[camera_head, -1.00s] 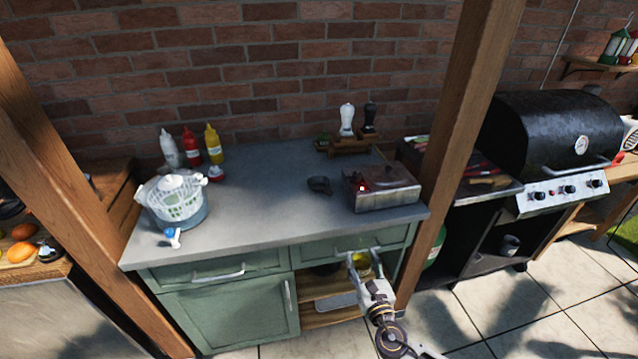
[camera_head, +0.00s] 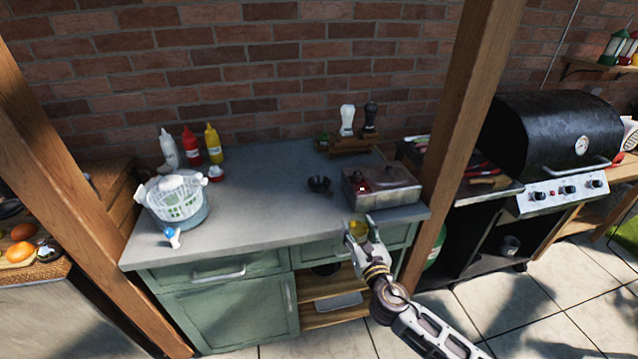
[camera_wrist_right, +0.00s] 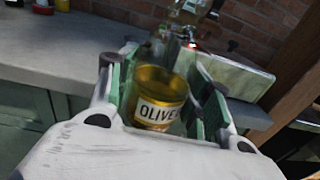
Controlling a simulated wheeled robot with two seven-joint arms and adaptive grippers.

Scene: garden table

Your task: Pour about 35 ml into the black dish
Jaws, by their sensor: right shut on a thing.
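The small black dish (camera_head: 319,184) sits on the grey counter, left of a metal box. My right gripper (camera_head: 358,228) is in front of the counter's front edge, to the right of and nearer than the dish. It is shut on a glass bottle of golden oil (camera_head: 357,229). In the right wrist view the bottle (camera_wrist_right: 160,98) stands between the green finger pads, with a label reading "OLIVE". Its clear upper part blurs into the background. I cannot make out the dish in that view. My left gripper is not in view.
The metal box (camera_head: 383,187) stands at the counter's right end, beside a wooden post (camera_head: 455,130). A salad spinner (camera_head: 175,200) and several sauce bottles (camera_head: 191,147) are at the left. The counter's middle (camera_head: 260,195) is clear.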

